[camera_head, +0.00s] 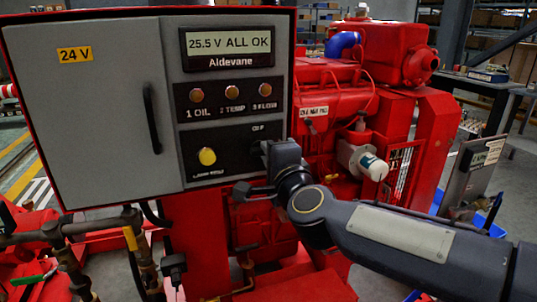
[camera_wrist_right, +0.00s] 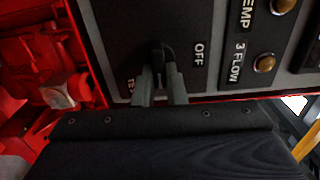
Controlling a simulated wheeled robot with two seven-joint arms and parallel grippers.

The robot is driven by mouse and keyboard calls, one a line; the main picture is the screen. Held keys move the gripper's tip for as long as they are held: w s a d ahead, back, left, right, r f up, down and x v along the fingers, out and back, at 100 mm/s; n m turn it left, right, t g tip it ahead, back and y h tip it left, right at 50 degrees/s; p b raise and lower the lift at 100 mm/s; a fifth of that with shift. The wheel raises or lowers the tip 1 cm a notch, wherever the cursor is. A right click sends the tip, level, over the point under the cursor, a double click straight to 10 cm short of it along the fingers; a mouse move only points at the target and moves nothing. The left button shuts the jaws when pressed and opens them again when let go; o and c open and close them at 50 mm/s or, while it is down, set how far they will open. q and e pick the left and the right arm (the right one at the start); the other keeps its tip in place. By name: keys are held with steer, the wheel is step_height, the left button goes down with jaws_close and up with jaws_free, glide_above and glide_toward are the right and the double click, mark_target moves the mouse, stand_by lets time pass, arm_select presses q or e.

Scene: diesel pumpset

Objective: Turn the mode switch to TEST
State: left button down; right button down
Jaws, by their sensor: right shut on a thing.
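The mode switch (camera_wrist_right: 160,52) is a dark knob on the black lower plate of the grey control panel. In the right wrist view its top shows between the fingers of my right gripper (camera_wrist_right: 161,82), which is shut on it. OFF (camera_wrist_right: 199,54) stands to the right of the knob there; a label to the left, partly covered by a finger, shows only its first letters, apparently TEST (camera_wrist_right: 131,84). The knob's exact pointing is hard to tell. In the head view my right gripper (camera_head: 266,150) covers the switch. My left gripper is not in view.
A yellow button (camera_head: 207,156) sits left of the switch on the same plate. Indicator lamps (camera_head: 231,93) and a display (camera_head: 228,44) reading 25.5 V ALL OK are above. A cabinet door handle (camera_head: 151,118) juts out at left. Red machinery (camera_head: 335,92) stands behind at right.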

steer(key=c, duration=1.5)
jaws_free()
steer(key=v, duration=0.7)
steer(key=shift+s+d+p, duration=0.1)
steer(key=shift+s+p, duration=0.25)
steer(key=shift+p, duration=0.05)
